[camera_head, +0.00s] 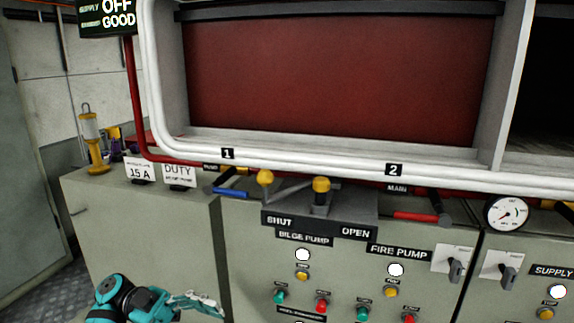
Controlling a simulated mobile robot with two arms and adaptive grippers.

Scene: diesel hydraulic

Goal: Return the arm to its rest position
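My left arm comes in at the bottom left, teal and black. Its gripper (200,303) is low in front of the grey-green console (150,226), left of the pump buttons. It appears apart from the panel controls, and nothing is seen in it. Its fingers are small and seen at an angle, so I cannot tell whether they are open or shut. My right arm and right gripper are not in view.
Yellow-knobbed levers (321,184) stand on the SHUT/OPEN block (357,232). A blue handle (231,194) and a red handle (415,217) lie beside it. A gauge (508,213) and rotary switches (454,268) are right. A yellow lamp (93,140) stands left. Floor (58,292) shows bottom left.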

